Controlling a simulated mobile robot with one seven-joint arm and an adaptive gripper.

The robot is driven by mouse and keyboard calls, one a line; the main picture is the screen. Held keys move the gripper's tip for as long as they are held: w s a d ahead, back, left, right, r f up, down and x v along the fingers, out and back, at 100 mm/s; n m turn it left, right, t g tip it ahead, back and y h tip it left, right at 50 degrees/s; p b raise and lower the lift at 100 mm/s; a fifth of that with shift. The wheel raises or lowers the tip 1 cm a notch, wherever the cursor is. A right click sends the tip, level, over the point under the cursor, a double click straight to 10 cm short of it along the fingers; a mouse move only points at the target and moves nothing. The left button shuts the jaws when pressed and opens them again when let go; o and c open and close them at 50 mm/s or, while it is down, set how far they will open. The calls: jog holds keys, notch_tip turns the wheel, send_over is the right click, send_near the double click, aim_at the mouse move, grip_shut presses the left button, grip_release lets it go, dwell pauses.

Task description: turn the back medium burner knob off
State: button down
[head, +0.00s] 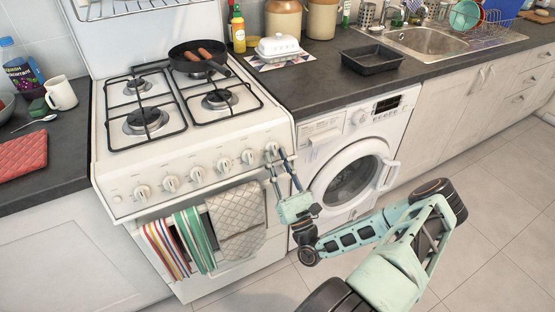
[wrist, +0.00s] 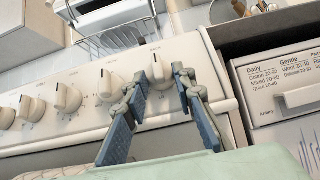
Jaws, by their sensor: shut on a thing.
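The white stove has a row of several round knobs along its sloped front panel (head: 208,180). My gripper (head: 278,157) reaches up to the rightmost knob (head: 271,149) from the front right. In the wrist view, my gripper (wrist: 170,76) has its two fingers on either side of this knob (wrist: 158,66), shut on it. The back right burner lies under a black frying pan (head: 198,57) holding sausages.
Striped towels (head: 195,240) and a grey quilted cloth (head: 237,222) hang on the oven front, left of my gripper. A washer (head: 350,160) stands right of the stove under the dark counter (head: 320,85). Open floor (head: 480,215) lies at the right.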

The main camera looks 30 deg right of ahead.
jog(key=shift+w+r, duration=0.1)
jog(key=shift+r, duration=0.1)
jog(key=c, duration=1.6)
grip_release()
jog(key=shift+f, duration=0.1)
jog(key=v, duration=0.7)
jog(key=shift+s+f, duration=0.2)
